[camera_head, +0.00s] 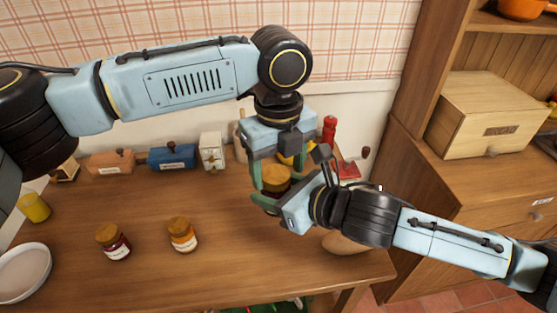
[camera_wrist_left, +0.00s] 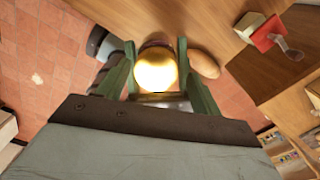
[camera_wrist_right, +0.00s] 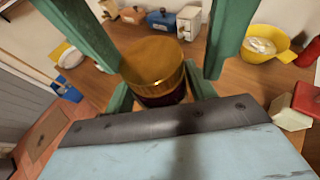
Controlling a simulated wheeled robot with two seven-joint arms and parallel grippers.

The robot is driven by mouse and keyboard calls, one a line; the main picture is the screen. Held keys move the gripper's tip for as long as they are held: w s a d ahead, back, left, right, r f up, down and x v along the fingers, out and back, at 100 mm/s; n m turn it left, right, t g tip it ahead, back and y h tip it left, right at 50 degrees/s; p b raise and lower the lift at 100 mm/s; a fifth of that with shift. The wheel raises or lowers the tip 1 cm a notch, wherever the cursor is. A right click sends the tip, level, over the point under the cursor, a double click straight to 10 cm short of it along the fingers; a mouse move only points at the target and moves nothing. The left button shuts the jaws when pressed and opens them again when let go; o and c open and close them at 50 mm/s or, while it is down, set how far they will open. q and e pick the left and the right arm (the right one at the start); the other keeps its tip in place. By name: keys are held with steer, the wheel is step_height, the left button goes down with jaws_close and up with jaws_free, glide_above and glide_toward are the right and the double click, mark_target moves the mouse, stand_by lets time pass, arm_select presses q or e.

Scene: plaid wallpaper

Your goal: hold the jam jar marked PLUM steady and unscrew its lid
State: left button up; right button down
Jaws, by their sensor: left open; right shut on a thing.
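A jam jar with a gold lid (camera_head: 276,175) is at the table's right side. Its dark body (camera_wrist_right: 160,97) shows below the lid in the right wrist view; I see no label on it, so I cannot read PLUM. My right gripper (camera_head: 268,202) is shut on the jar's body. My left gripper (camera_head: 272,178) points down over the jar, open, its fingers on either side of the lid (camera_wrist_left: 155,70). In the right wrist view these fingers look apart from the lid. Two other gold-lidded jars, one dark red (camera_head: 117,248) and one amber (camera_head: 184,240), stand on the table; their labels are too small to read.
A yellow cup (camera_head: 34,208) and a white plate (camera_head: 22,274) are at left. A brown oval thing (camera_head: 345,243) lies near the right edge. The table's front middle is clear.

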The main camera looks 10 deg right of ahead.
arm_select(q)
steer(key=shift+c, duration=0.5)
steer(key=c, duration=0.9)
steer(key=n, duration=0.3)
steer(key=shift+d+n, duration=0.2)
steer(key=shift+n, duration=0.2)
steer(key=n, duration=0.3)
steer(key=shift+w+n, duration=0.1)
steer(key=shift+n, duration=0.2)
steer(key=n, duration=0.5)
steer(key=shift+w+r+n, duration=0.1)
steer(key=shift+n, duration=0.2)
steer(key=n, duration=0.3)
steer(key=shift+w+a+n, duration=0.1)
steer(key=shift+n, duration=0.2)
steer(key=o, duration=1.1)
steer(key=shift+a, duration=0.1)
steer(key=shift+c, duration=0.2)
